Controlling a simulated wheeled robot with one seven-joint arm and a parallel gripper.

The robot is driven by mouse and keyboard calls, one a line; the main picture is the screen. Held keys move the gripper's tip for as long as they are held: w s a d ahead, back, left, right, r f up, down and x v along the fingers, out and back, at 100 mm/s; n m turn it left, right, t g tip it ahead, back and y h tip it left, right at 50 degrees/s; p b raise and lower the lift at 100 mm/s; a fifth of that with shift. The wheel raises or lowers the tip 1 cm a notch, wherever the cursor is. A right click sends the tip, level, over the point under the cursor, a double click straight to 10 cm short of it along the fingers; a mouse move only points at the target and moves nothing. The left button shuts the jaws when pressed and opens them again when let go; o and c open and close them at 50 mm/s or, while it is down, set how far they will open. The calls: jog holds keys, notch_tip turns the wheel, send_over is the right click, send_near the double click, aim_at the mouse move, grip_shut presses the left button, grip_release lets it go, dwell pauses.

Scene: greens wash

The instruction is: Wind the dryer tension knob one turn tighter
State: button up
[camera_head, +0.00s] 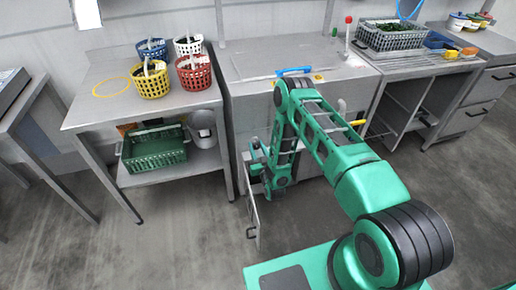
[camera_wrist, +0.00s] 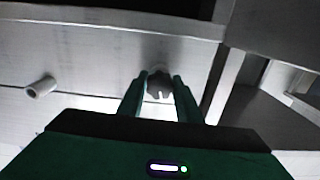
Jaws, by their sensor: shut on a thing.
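The dryer tension knob (camera_wrist: 159,84) is a small grey lobed knob on a pale metal panel in the wrist view. My gripper (camera_wrist: 160,98) points at it, with one green finger on each side. The fingers are shut on the knob. In the head view my green arm reaches down to the front of the metal cabinet under the middle counter (camera_head: 290,60). The knob cannot be made out there, as my arm covers that spot.
A narrow door (camera_head: 254,215) stands open low on the cabinet, close to my arm. A short pale peg (camera_wrist: 41,87) sticks out left of the knob. A table (camera_head: 90,110) with several baskets and a green crate (camera_head: 153,150) stands at left. The floor in front is clear.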

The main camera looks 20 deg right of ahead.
jog(key=shift+a+r+m, duration=0.1)
jog(key=shift+a+m, duration=0.1)
jog(key=shift+m, duration=0.9)
jog(key=o, duration=1)
jog(key=shift+d, duration=0.1)
jog(key=shift+o, duration=0.2)
